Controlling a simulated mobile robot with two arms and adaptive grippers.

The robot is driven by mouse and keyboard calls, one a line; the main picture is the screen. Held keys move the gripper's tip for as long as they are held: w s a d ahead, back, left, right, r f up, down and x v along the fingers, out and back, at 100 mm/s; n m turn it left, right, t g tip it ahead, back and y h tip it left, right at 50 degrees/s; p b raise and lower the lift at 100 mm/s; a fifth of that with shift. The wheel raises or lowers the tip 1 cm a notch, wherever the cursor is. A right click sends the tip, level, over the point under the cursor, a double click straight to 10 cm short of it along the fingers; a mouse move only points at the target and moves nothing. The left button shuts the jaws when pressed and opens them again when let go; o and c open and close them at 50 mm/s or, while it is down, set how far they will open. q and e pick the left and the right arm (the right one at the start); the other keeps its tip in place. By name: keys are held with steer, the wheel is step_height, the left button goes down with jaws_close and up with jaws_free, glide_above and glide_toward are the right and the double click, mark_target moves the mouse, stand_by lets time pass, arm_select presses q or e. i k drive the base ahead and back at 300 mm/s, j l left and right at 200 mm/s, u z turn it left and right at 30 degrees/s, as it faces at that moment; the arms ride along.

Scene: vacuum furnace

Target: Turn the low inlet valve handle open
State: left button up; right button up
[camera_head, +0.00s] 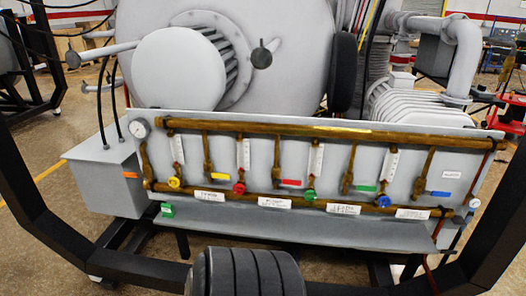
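A grey panel (270,160) with brass pipework stands in front of the furnace. Yellow (218,176), red (291,182), green (364,188) and blue (440,194) flat valve handles lie roughly horizontal along it. Matching round knobs, yellow (174,182), red (239,188), green (309,195) and blue (383,201), sit on the lower brass pipe. An orange handle (130,175) is at the panel's left end and a small green piece (167,210) sits below it. The labels are too small to read, so I cannot tell which handle is the low inlet valve. Neither gripper is visible.
The large grey furnace body (290,50) rises behind the panel. A grey box (105,175) stands at the panel's left, and a gauge (139,128) is at its upper left corner. Dark beams (55,235) cross both sides. A ribbed black cylinder (250,272) is at bottom centre.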

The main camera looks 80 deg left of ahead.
mark_target(125, 173)
steer(key=u, duration=2.2)
